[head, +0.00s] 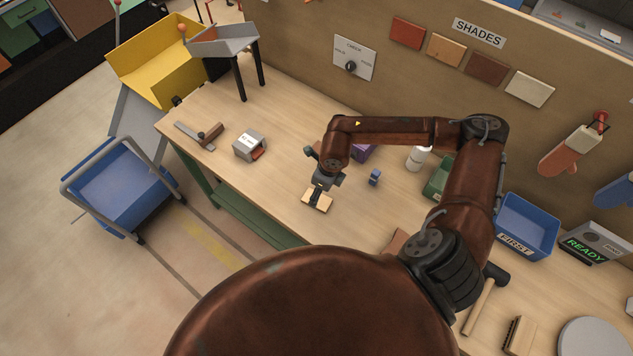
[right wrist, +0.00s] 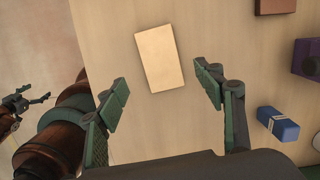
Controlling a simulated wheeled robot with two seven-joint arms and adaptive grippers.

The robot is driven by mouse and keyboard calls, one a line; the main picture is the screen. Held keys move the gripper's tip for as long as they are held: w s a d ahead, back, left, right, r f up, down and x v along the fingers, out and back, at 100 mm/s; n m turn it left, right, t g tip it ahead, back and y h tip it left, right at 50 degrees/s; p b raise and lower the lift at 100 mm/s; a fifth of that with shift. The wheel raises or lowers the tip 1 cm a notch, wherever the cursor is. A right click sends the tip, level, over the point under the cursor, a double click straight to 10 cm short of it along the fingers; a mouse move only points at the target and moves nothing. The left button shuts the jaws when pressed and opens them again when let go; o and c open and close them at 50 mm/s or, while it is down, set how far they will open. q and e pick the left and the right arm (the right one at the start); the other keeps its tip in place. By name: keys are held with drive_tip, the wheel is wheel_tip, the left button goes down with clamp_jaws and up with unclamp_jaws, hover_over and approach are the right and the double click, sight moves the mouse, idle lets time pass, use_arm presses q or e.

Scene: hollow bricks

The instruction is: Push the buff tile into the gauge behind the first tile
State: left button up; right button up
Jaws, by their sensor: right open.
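The buff tile (head: 316,203) lies flat on the bench in the head view, and it fills the upper middle of the right wrist view (right wrist: 158,58). My right gripper (head: 318,193) is over the tile; in the right wrist view its fingers (right wrist: 165,95) are spread wide on either side of the tile's near end, not touching it. The gauge (head: 247,144) looks like a small grey-white box to the left, with a reddish tile (head: 259,154) at its open end. My left gripper (right wrist: 30,98) shows small at the left of the right wrist view, its fingers apart and empty.
A blue block (head: 375,177), a purple box (head: 363,152) and a white bottle (head: 418,158) stand right of the tile. A brown-and-grey tool (head: 209,133) lies left of the gauge. The bench between tile and gauge is clear. A blue FIRST bin (head: 526,228) stands far right.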

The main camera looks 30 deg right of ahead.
sight(324, 203)
drive_tip(key=f, duration=0.2)
drive_tip(key=w+f, duration=0.1)
drive_tip(key=f, duration=0.2)
drive_tip(key=shift+w+a+f, duration=0.15)
drive_tip(key=shift+w, duration=0.05)
drive_tip(key=shift+s+f, duration=0.1)
drive_tip(key=shift+f, duration=0.1)
drive_tip(key=shift+s+f, duration=0.15)
drive_tip(key=shift+f, duration=0.1)
drive_tip(key=shift+c, duration=1.3)
drive_tip(key=c, duration=1.1)
drive_tip(key=shift+a+m+p, duration=0.1)
drive_tip(key=shift+m+p, duration=0.25)
drive_tip(key=shift+m, duration=0.35)
drive_tip(key=shift+w+d, duration=0.25)
drive_tip(key=shift+d, duration=0.2)
